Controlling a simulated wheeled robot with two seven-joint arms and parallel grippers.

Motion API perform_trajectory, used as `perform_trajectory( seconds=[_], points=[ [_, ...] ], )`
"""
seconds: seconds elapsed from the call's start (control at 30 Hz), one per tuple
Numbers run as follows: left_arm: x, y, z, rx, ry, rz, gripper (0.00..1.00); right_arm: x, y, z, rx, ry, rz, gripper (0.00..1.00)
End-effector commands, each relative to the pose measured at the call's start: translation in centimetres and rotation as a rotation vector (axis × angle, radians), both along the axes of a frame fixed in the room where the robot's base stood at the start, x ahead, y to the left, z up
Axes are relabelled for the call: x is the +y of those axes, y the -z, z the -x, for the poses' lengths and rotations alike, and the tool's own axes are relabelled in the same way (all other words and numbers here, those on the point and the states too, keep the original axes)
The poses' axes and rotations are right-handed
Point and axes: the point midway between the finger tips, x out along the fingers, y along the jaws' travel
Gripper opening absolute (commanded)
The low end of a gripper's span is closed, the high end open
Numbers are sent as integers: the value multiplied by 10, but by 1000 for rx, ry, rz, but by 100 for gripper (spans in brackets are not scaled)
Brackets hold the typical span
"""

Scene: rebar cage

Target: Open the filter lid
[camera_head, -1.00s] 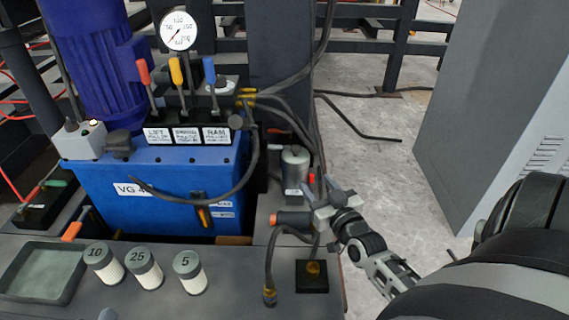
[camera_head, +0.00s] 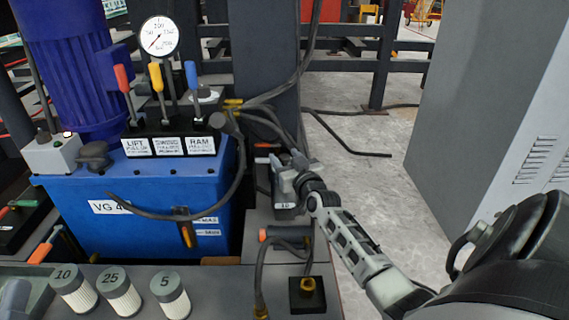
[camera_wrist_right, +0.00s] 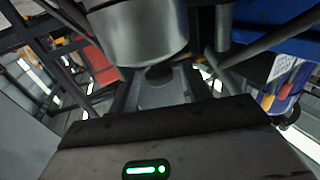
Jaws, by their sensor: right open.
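The jaws are open; contact cannot be told. In the right wrist view the canister (camera_wrist_right: 140,38) is large and close, at the top of the picture.
Three filter cartridges marked 10 (camera_head: 72,289), 25 (camera_head: 119,291) and 5 (camera_head: 169,294) stand at the front. Hoses and an orange-ended fitting (camera_head: 270,235) lie close to the canister. Levers (camera_head: 157,78) and a gauge (camera_head: 159,36) rise above the blue tank (camera_head: 150,235).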

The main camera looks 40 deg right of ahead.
Motion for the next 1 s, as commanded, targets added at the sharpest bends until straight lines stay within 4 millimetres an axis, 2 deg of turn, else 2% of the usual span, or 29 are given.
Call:
perform_trajectory(
  seconds=[0.13, 0.43, 0.6, 0.87, 1.0],
  points=[
    [0, -8, 0, -79, -7, -19, 36, -3, 0, -10, -1, 0, 1, 49],
    [0, -11, 1, -94, -9, -22, 36, -3, 0, -11, 0, 0, 1, 49],
    [0, -11, 1, -94, -9, -22, 36, -3, 0, -11, 0, 0, 1, 2],
    [-1, -13, 0, -71, 0, -16, 36, -2, -3, -14, 11, -4, -9, 0],
    [0, 11, 2, 132, 9, 32, 36, 4, -10, -23, 42, -17, -36, 0]
  ],
)
